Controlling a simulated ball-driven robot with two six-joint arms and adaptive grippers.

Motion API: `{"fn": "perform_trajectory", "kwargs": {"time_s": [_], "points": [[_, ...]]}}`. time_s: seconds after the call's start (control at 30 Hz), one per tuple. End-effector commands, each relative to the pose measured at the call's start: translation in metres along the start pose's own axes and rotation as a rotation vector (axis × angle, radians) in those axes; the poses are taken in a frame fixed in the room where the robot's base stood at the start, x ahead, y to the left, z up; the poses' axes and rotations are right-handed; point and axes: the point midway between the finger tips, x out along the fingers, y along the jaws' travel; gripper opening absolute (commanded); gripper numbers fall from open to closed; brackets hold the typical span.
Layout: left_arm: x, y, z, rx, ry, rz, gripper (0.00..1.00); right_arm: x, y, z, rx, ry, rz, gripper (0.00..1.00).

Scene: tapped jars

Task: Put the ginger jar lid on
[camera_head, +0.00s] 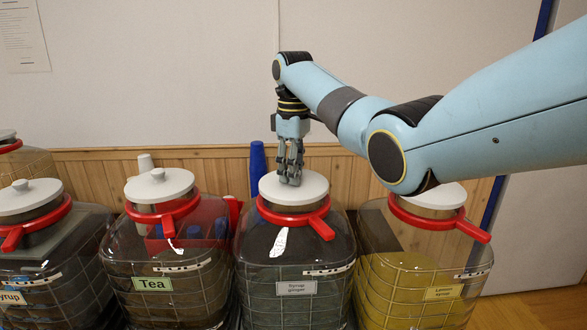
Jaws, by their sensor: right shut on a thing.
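The jar with a grey label (296,288) that seems to read "Syrup ginger" stands in the middle of the row, with dark contents and a red collar (325,229). A round white lid (314,190) sits level at its mouth, above the red collar. I cannot tell whether it rests fully on the rim. My right gripper (291,179) points straight down over the lid's middle, its fingers shut on the lid's knob, which they hide. My left gripper is not in view.
The Tea jar (150,284) stands close on the left, with a jar of yellow contents (425,280) close on the right; both have white lids. Another lidded jar (40,240) stands far left. A blue object (258,160) shows behind. A wall with wood panelling (100,165) closes the back.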

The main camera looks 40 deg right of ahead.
Motion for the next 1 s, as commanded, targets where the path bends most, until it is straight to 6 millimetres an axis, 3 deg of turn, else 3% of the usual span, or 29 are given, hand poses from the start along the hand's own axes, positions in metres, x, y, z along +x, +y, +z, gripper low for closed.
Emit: {"fn": "perform_trajectory", "kwargs": {"time_s": [0.37,0.4,0.6,0.87,1.0], "points": [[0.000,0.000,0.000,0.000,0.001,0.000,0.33,-0.001,0.000,0.000,0.000,0.000,0.000,0.00],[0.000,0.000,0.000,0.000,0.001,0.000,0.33,-0.001,0.000,0.000,0.000,0.001,0.000,0.32],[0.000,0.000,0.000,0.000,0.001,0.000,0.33,-0.001,0.000,0.000,0.000,0.000,0.000,0.55],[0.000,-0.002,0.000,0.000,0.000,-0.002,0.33,-0.002,0.000,0.000,0.000,0.000,0.000,0.55],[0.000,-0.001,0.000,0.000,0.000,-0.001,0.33,-0.017,0.001,-0.001,0.000,0.002,0.002,0.55]]}}
